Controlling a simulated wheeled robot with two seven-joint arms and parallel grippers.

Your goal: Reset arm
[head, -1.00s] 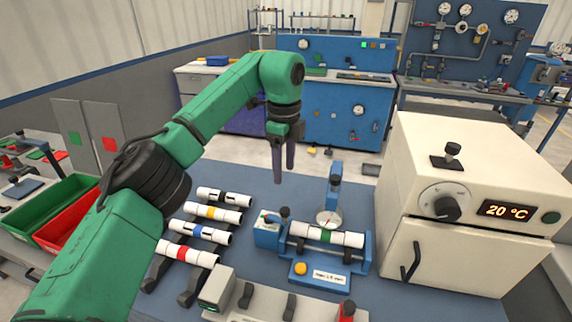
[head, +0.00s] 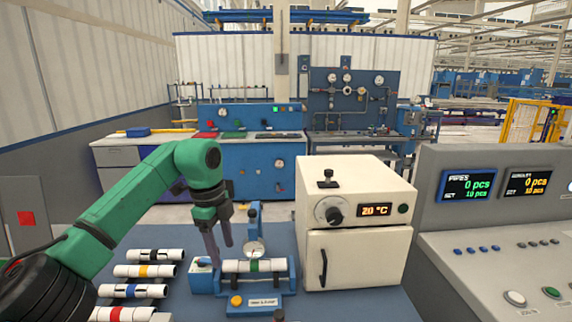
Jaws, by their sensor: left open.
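My left arm comes in from the left, and its gripper (head: 219,247) hangs with its fingers pointing down, open and empty. It is in front of the left side of the blue gauge fixture (head: 262,306), in the picture. A white pipe with a green band (head: 237,266) lies across that fixture below a dial gauge (head: 252,250). White pipes with black (head: 156,255), yellow (head: 143,271), blue (head: 132,291) and red (head: 120,314) bands lie on a rack at left. My right gripper is not in view.
A cream oven (head: 378,255) reading 20 °C stands right of the fixture, its door shut. A grey console (head: 470,245) with two displays, both at 0 pcs, is at far right. Blue benches (head: 262,170) stand at the back.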

